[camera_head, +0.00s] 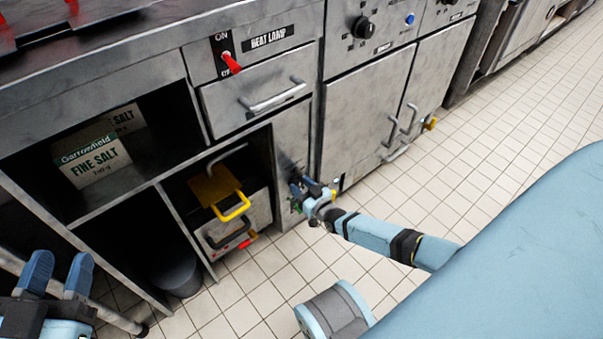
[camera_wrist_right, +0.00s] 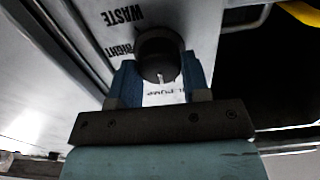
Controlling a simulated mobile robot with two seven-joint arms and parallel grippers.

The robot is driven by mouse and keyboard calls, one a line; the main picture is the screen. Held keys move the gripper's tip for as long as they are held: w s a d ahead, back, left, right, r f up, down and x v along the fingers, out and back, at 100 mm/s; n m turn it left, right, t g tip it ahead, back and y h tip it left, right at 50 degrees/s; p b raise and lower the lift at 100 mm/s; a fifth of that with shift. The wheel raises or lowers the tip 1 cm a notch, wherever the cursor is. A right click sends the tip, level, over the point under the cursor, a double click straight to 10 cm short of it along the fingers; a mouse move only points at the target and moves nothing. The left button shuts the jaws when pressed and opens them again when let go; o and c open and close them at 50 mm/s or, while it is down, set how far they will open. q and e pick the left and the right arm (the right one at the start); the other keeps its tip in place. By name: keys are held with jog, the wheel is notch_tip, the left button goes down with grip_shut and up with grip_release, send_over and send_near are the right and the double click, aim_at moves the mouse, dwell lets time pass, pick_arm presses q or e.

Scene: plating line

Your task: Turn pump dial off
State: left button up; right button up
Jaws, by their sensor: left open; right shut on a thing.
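The pump dial (camera_wrist_right: 158,52) is a round black knob in the right wrist view, on a pale panel with upside-down lettering reading "WASTE", "RIGHT" and partly "PUMP". A white mark on the knob points down in that view. My right gripper (camera_wrist_right: 158,80) is shut on the dial, one blue finger on each side. In the head view my right gripper (camera_head: 312,190) is low at the cabinet front, and the dial cannot be made out there. My left gripper (camera_head: 58,274) is open and empty at the lower left of the head view.
Left of my right gripper is an open bay with a yellow-handled unit (camera_head: 232,206). Above are a drawer (camera_head: 255,98) and the red heat lamp switch (camera_head: 230,62). Salt boxes (camera_head: 95,163) sit on a shelf. A grey bin (camera_head: 177,275) stands below. The tiled floor at right is clear.

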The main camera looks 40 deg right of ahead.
jog(key=shift+m, duration=1.1)
jog(key=m, duration=0.6)
jog(key=shift+d, duration=0.1)
jog(key=shift+m, duration=0.7)
jog(key=o, duration=0.9)
